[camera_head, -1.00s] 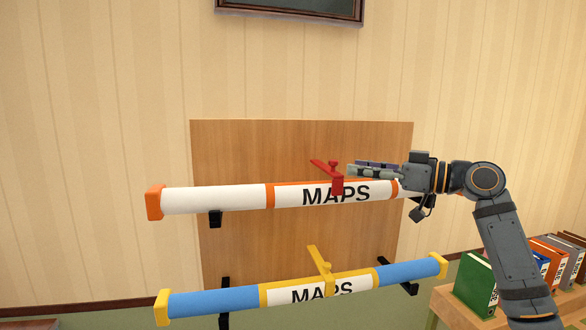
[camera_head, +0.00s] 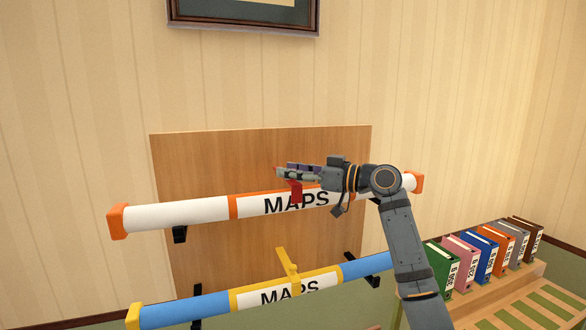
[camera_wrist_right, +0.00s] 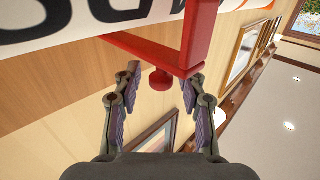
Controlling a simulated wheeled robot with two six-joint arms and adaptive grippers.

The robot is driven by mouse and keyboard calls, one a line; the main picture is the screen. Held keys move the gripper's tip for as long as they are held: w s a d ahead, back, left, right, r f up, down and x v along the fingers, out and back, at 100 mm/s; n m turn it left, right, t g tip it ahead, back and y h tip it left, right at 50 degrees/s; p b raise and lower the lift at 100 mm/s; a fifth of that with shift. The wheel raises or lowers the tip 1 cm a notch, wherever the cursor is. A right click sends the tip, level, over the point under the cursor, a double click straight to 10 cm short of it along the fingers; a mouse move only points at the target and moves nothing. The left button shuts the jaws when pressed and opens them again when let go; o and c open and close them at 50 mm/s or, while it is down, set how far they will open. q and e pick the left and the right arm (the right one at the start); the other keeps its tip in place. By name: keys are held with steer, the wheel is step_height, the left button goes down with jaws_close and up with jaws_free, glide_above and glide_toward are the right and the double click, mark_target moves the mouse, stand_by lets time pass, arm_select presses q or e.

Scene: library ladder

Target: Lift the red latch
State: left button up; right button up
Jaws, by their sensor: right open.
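The red latch (camera_head: 296,191) sits over the upper white map tube (camera_head: 180,212), mostly hidden behind my right gripper in the head view. In the right wrist view the red latch (camera_wrist_right: 199,38) shows as a bar and a bent arm with a small round knob (camera_wrist_right: 160,80). My right gripper (camera_head: 284,173) is at the latch, just above the tube. In the wrist view its two fingers (camera_wrist_right: 160,92) are open, with the knob between them and not visibly gripped. My left gripper is in neither view.
A lower blue map tube (camera_head: 185,311) with a yellow latch (camera_head: 287,264) hangs below on black brackets against a wooden panel (camera_head: 200,160). Several binders (camera_head: 484,253) stand on a wooden shelf at the right. A framed picture (camera_head: 243,29) hangs above.

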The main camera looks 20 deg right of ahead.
steer(key=shift+a, duration=0.1)
steer(key=shift+c, duration=1.2)
jaws_close()
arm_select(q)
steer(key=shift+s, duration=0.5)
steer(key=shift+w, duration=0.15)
arm_select(e)
steer(key=shift+w, duration=0.1)
